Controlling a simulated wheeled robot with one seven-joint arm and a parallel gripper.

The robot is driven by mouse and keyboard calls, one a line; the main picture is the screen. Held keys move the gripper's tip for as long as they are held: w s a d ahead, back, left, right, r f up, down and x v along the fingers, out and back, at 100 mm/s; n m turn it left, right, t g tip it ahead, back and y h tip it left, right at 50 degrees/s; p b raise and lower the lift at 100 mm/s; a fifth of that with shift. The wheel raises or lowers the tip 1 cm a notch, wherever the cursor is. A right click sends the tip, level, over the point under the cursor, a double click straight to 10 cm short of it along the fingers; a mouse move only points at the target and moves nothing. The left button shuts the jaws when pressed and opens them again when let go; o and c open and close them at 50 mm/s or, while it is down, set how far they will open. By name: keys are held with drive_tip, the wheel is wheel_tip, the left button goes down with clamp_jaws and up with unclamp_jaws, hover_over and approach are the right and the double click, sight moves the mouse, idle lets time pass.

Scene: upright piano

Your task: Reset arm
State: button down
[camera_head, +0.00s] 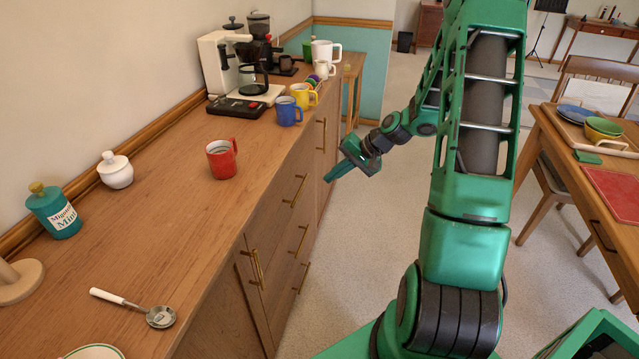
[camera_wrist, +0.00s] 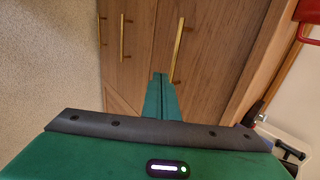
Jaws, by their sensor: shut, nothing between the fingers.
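My gripper (camera_head: 338,172) is at the end of my green arm, in front of the wooden cabinet (camera_head: 262,262) and below the level of its counter top. In the wrist view my gripper (camera_wrist: 159,76) shows its green fingers together, with nothing between them. The fingers point toward the cabinet front, and a brass handle (camera_wrist: 177,52) shows right beside their tips in that view. I cannot tell whether they touch it.
A dining table (camera_head: 560,150) is at right. Open floor lies between.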

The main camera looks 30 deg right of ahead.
drive_tip(key=s+r+n+g+h, duration=0.1)
drive_tip(key=s+r+g+h, duration=0.1)
drive_tip(key=s+r, duration=0.4)
drive_tip(key=s+a+r+g+h, duration=0.1)
drive_tip(key=s+r, duration=0.4)
drive_tip(key=s, duration=1.2)
drive_tip(key=s+a+r+n+g+h, duration=0.1)
drive_tip(key=s+r, duration=0.5)
drive_tip(key=s, duration=0.6)
drive_tip(key=shift+s+a+r+n+g+h, duration=0.15)
drive_tip(key=shift+r+n+g+h, duration=0.2)
drive_tip(key=shift+g+h, duration=0.5)
